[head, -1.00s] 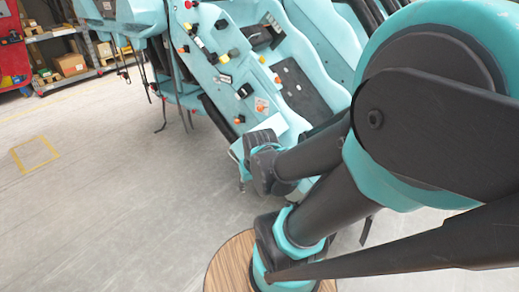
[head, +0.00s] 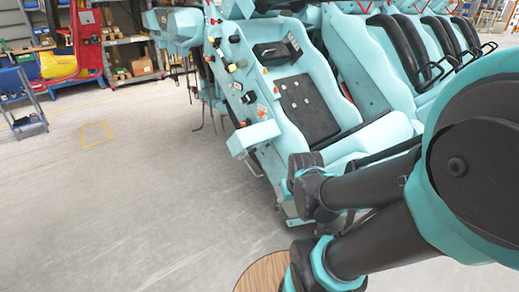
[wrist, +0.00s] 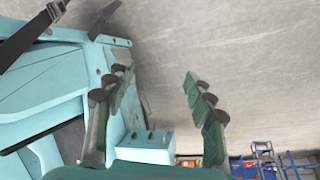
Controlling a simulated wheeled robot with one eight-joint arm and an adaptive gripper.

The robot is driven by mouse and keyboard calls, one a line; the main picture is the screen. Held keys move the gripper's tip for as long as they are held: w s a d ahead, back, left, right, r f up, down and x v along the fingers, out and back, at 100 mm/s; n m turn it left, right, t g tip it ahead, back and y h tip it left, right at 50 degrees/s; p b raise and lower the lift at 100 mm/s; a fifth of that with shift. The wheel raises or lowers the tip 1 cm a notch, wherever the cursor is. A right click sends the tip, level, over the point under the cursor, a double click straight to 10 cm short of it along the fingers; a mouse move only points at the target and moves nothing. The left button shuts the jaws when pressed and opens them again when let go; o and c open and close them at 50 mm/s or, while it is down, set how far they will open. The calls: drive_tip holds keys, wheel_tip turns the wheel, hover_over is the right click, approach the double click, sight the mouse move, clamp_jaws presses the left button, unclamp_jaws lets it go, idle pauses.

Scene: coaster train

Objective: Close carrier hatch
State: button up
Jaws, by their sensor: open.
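The teal coaster carrier (head: 286,80) stands ahead with its near side tilted in the picture, with several small knobs and buttons along it. A light teal box-like part (head: 252,138) sticks out from its near side. It may be the hatch, but I cannot tell for certain. A similar box (wrist: 148,146) shows low in the wrist view. My gripper (wrist: 158,75) is open and empty, its fingers spread. The carrier's side lies left of and behind the left finger, and grey floor shows between the fingertips. In the head view my arm hides the gripper.
A row of seats with black restraints (head: 388,40) continues to the right. Shelves with boxes (head: 128,60) and a blue cart (head: 22,105) stand at the back left. The grey floor (head: 110,190) at left is clear.

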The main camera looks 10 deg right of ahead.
drive_tip(key=shift+s+d, duration=0.15)
drive_tip(key=shift+d, duration=0.1)
drive_tip(key=shift+c, duration=0.5)
